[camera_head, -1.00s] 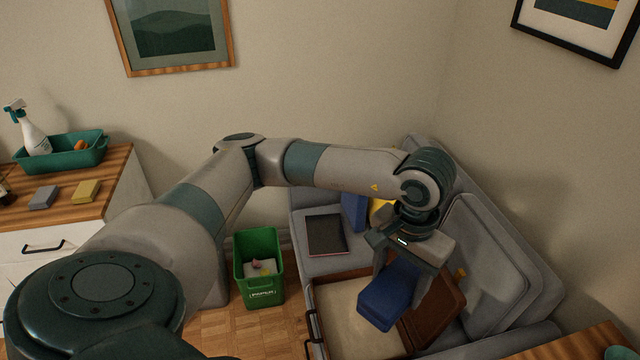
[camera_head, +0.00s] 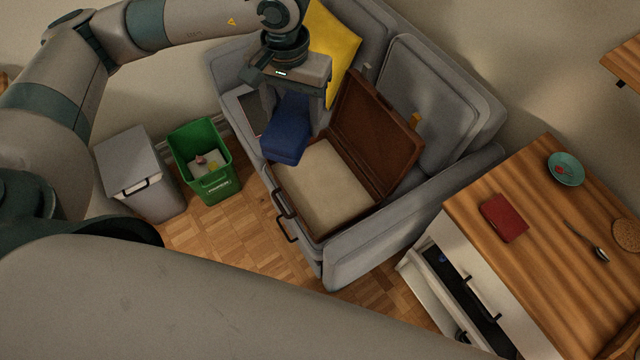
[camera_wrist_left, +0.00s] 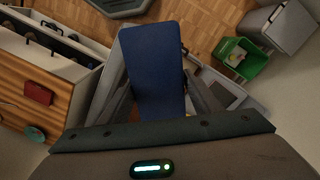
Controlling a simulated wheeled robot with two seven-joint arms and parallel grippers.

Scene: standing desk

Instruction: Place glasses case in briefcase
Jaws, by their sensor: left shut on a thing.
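The blue glasses case (camera_head: 287,130) is a padded block held in my left gripper (camera_head: 293,112), which is shut on it. In the head view it hangs tilted over the far left end of the briefcase, covering part of it; whether it touches is unclear. In the left wrist view the glasses case (camera_wrist_left: 155,70) fills the space between the fingers. The brown briefcase (camera_head: 322,188) lies open on the sofa seat, lid raised towards the backrest, and its visible beige inside is bare. My right gripper is out of view.
The grey sofa (camera_head: 440,105) has a yellow cushion (camera_head: 335,45) behind the gripper. A green bin (camera_head: 215,186) and a grey bin (camera_head: 140,175) stand left of it. A wooden-topped cabinet (camera_head: 560,270) with a red item (camera_head: 503,217) and a teal bowl (camera_head: 566,169) stands to the right.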

